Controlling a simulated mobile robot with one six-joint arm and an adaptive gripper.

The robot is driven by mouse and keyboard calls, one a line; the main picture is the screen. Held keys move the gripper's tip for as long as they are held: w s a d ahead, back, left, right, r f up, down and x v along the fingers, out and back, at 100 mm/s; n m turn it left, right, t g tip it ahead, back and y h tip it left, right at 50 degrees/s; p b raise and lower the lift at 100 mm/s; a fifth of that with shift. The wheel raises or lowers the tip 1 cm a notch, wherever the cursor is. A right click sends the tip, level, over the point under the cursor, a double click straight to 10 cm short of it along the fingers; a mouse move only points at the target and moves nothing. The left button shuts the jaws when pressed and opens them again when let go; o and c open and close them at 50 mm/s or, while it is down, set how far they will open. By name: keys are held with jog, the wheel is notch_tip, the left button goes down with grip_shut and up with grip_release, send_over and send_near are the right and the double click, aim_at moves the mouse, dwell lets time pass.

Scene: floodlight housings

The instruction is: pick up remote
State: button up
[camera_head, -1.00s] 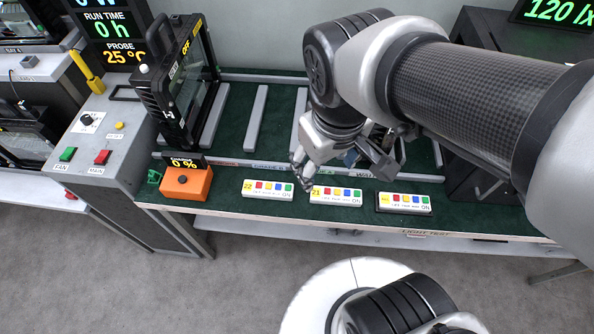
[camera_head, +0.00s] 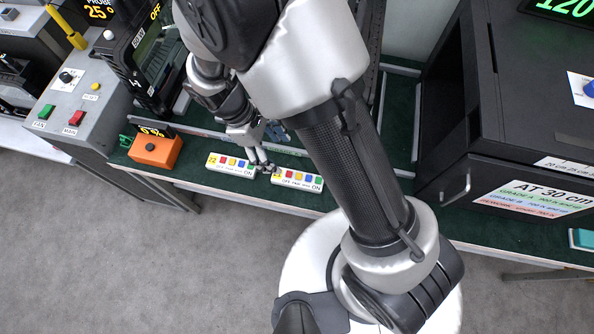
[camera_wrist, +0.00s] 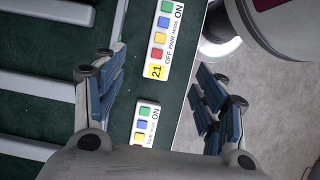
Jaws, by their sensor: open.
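Two white remotes with coloured buttons show on the green bench in the head view. The remote marked 22 (camera_head: 231,165) lies left of another remote (camera_head: 297,179), whose label is 21 in the wrist view (camera_wrist: 164,40). Part of a second remote (camera_wrist: 146,125) shows in the wrist view. My gripper (camera_head: 260,158) is low over the bench around the gap between the two remotes. In the wrist view my gripper (camera_wrist: 160,72) is open and empty, with its fingers on either side of the remotes. Whether it touches either remote cannot be told.
An orange box (camera_head: 157,150) stands left of the remotes, near the grey control panel (camera_head: 75,105). A floodlight housing (camera_head: 150,60) stands behind it. A black cabinet (camera_head: 490,110) with a handle is at right. My arm hides the bench's middle.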

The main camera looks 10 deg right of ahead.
jog(key=b, duration=0.3)
send_over(297, 178)
jog(key=w+a, duration=0.2)
jog(key=f, duration=0.8)
jog(key=shift+s+a, duration=0.15)
jog(key=shift+s, duration=0.05)
jog(key=b+x, duration=0.1)
jog(key=x, duration=0.2)
jog(key=b+x, duration=0.1)
jog(key=x, duration=0.1)
jog(key=shift+s+b, duration=0.3)
jog(key=shift+b, duration=0.05)
jog(key=shift+c, duration=0.4)
jog(key=c, duration=1.1)
